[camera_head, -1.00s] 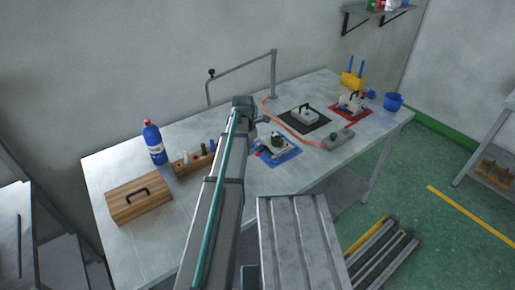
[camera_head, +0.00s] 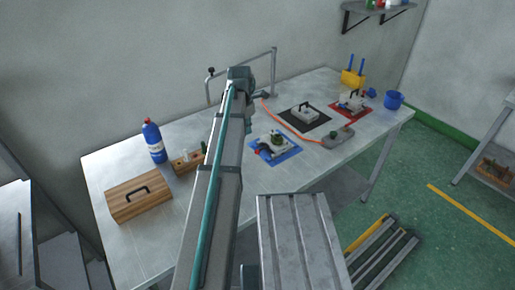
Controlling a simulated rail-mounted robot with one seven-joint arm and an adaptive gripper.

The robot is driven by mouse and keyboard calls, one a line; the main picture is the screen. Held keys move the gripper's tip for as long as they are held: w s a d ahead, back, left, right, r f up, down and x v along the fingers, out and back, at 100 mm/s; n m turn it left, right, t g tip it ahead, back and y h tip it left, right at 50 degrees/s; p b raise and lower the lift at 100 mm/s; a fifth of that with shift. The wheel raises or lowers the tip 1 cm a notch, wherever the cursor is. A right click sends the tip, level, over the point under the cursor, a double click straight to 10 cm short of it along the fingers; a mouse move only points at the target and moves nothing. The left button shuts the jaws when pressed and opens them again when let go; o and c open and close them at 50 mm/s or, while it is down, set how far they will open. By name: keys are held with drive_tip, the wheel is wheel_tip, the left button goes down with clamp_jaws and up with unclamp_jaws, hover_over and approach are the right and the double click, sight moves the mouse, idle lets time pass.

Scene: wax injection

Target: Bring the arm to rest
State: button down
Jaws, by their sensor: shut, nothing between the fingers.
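My arm reaches up from the bottom centre over the metal workbench (camera_head: 215,235), its far joint raised in front of the bench's back edge. My gripper (camera_head: 261,95) shows only small just right of that joint, partly hidden by the arm. It is shut and holds nothing. It appears above the bench, apart from the objects there.
On the bench are a wooden box (camera_head: 138,197), a blue bottle (camera_head: 154,142), a small wooden rack (camera_head: 185,165), a blue mat (camera_head: 290,154), a black mat (camera_head: 318,125), a red mat (camera_head: 366,108) and a blue cup (camera_head: 394,100). A bent metal pipe stand (camera_head: 274,70) rises behind my gripper.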

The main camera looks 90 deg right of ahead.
drive_tip(key=shift+r, duration=0.7)
